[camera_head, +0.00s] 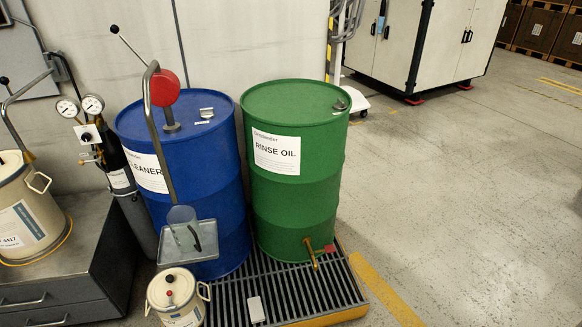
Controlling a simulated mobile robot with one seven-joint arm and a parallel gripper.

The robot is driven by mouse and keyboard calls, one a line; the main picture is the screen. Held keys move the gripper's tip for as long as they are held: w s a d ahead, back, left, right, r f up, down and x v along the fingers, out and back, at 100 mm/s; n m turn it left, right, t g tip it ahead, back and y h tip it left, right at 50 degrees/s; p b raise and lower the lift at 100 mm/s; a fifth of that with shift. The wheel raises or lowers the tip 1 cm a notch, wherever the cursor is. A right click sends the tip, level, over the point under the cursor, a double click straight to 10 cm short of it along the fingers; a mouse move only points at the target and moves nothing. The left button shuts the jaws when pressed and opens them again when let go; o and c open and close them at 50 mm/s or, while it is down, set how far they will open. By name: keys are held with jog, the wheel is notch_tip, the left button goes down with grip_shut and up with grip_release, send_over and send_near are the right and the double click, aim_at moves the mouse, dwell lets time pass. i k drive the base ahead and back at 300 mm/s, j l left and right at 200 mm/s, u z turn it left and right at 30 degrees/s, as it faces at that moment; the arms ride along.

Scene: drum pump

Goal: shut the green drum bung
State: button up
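The green drum (300,200) stands upright on a slatted pallet, with a white "RINSE OIL" label on its side. A small grey metal fitting, which looks like the bung (340,104), sits near the right edge of its lid. It is too small to tell whether it is open or shut. A brass tap (312,254) sticks out low on the drum's front, with a small red piece beside it. My gripper is not in view.
A blue drum (225,200) with a red-headed pump (165,88) stands left of the green drum. A cream can (176,298) stands in front of the blue drum. The slatted pallet (345,300) has a yellow edge. The floor (460,200) to the right is clear.

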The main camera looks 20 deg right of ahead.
aim_at(340, 105)
jog(key=i, duration=0.25)
jog(key=i+l+z, duration=0.1)
jog(key=i+l, duration=0.15)
jog(key=i, duration=0.25)
jog(key=i+l+z, duration=0.1)
jog(key=i, duration=0.35)
jog(key=l, duration=0.3)
jog(key=i+l, duration=0.1)
jog(key=l, duration=0.2)
jog(key=i+j, duration=0.15)
jog(key=z, duration=0.05)
